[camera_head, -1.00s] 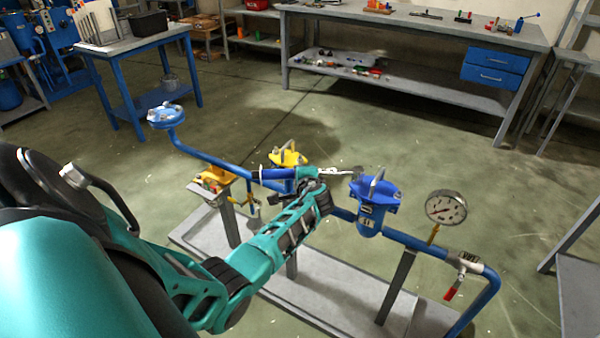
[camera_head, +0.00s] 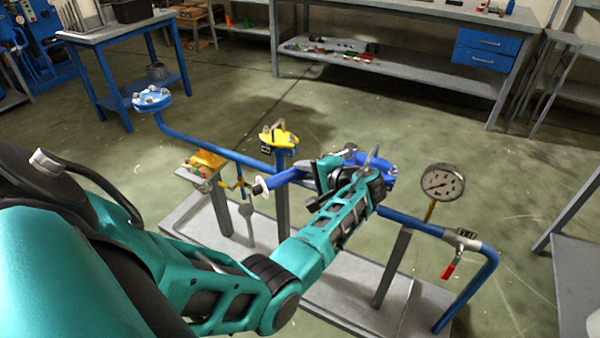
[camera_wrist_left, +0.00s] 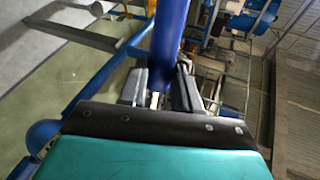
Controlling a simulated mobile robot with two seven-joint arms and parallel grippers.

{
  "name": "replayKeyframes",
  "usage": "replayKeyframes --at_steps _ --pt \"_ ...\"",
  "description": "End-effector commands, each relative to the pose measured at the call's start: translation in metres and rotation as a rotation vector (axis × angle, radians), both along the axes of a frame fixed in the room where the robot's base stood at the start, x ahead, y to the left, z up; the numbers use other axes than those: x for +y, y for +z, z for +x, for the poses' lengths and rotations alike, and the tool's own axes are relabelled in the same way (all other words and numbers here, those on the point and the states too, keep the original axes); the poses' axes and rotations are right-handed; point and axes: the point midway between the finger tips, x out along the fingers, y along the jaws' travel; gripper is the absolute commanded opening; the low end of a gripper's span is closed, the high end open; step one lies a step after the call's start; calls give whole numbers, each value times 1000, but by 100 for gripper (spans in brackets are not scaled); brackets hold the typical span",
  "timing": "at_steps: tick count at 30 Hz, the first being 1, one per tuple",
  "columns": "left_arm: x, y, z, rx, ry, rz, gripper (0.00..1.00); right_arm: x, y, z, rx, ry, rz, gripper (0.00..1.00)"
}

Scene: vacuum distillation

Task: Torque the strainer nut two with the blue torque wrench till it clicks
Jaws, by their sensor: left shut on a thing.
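My left gripper (camera_head: 322,176) is shut on the blue torque wrench (camera_head: 280,180). The wrench's blue handle sticks out to the left of the gripper, with a pale end; its head is hidden behind my gripper and wrist. In the left wrist view the wrench's blue shaft (camera_wrist_left: 170,45) runs up between the fingers (camera_wrist_left: 158,92). The blue strainer (camera_head: 383,172), with an upright grey handle, stands just behind and right of the gripper, partly covered. I cannot tell whether the wrench touches a nut; nut two cannot be singled out. My right gripper is out of view.
A yellow-topped fitting (camera_head: 280,138) stands left of the strainer. A pressure gauge (camera_head: 442,183) and a red-handled valve (camera_head: 449,270) are on the pipe at right. A blue flange (camera_head: 151,98) is at left. A workbench (camera_head: 400,62) stands at the back, with open floor before it.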

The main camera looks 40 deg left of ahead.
Motion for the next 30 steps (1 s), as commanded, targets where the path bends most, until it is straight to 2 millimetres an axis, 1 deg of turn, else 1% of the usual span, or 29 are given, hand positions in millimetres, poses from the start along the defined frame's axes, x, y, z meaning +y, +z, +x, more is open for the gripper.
replayKeyframes --at_steps 1,5,9,12,18,20,24,27,30 --pt "-4 0 2 -5 21 4 0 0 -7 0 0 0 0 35" --pt "-10 1 0 -6 59 5 0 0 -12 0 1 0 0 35" --pt "-24 -3 1 -6 135 3 0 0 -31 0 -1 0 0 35" --pt "-33 -2 1 -6 191 4 0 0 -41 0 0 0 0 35" --pt "-42 0 1 -4 243 4 0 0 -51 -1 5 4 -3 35" --pt "-45 -2 2 -4 264 4 0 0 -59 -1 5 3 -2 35" --pt "-58 -4 5 -6 335 4 0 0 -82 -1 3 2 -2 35" --pt "-64 -3 6 -5 377 3 0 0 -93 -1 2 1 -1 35" --pt "-69 -1 7 -5 404 3 0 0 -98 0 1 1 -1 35"
